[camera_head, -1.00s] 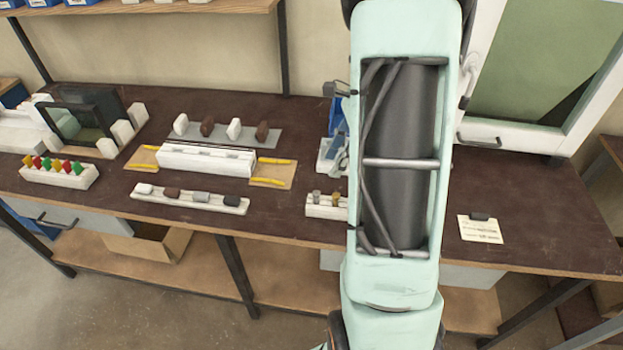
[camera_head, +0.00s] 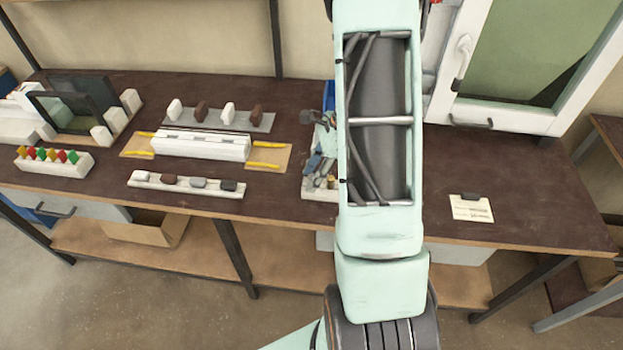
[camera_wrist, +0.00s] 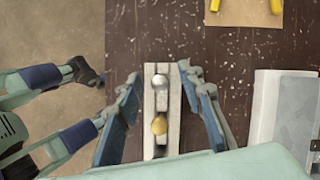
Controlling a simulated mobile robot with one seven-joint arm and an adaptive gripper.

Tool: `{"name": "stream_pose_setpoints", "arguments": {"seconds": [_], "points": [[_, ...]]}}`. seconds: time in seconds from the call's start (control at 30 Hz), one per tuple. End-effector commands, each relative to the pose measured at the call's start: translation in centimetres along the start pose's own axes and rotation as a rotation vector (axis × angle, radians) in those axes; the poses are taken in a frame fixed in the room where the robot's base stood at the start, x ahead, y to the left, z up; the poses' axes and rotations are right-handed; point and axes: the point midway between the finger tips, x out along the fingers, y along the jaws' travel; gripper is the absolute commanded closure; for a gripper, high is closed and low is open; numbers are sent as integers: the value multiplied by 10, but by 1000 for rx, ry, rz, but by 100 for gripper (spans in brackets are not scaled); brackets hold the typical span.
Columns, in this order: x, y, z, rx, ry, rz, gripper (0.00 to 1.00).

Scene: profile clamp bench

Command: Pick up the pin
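Two pins stand in a narrow pale block (camera_wrist: 149,100), one behind the other in the wrist view: a silver pin (camera_wrist: 160,82) and a brass-coloured pin (camera_wrist: 159,125). The task does not say which one is meant. My gripper (camera_wrist: 160,92) is open, its blue-padded fingers spread on the left and right of the block, apart from the pins and holding nothing. In the head view my gripper (camera_head: 318,158) is at the block, left of my arm. It hides most of the block, though the brass pin (camera_head: 331,182) partly shows.

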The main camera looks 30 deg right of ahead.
Motion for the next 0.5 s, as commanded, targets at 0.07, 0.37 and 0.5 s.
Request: {"name": "stream_pose_setpoints", "arguments": {"seconds": [0.07,0.37,0.5], "points": [[3,0,0,1,0,0,65],[3,0,0,0,0,0,76],[3,0,0,0,0,-1,92]]}}
